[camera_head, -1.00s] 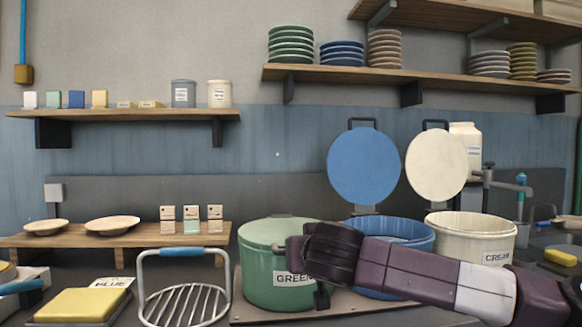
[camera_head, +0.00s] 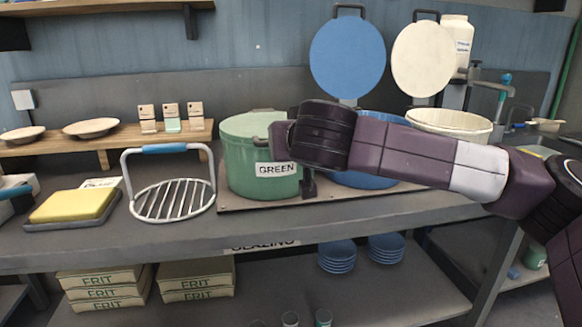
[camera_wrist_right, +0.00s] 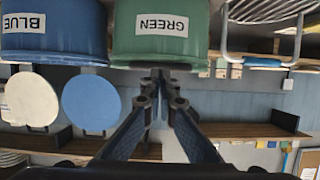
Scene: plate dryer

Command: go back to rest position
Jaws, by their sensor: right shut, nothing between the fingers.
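My right arm comes in from the right in the head view and crosses in front of the blue pot (camera_head: 365,181). My right gripper (camera_wrist_right: 160,75) is shut and empty in the right wrist view, which is upside down. Its fingertips are close to the green pot (camera_wrist_right: 160,40), labelled GREEN; I cannot tell whether they touch it. In the head view the green pot (camera_head: 248,170) has its lid on, and my wrist partly hides its right side. My left gripper is not in view.
The blue lid (camera_head: 347,57) and cream lid (camera_head: 422,60) stand upright behind the open blue and cream (camera_head: 450,123) pots. A wire rack (camera_head: 172,200) and a yellow sponge-like block (camera_head: 72,205) are left. Boxes (camera_head: 98,290) and blue bowls (camera_head: 337,256) sit below.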

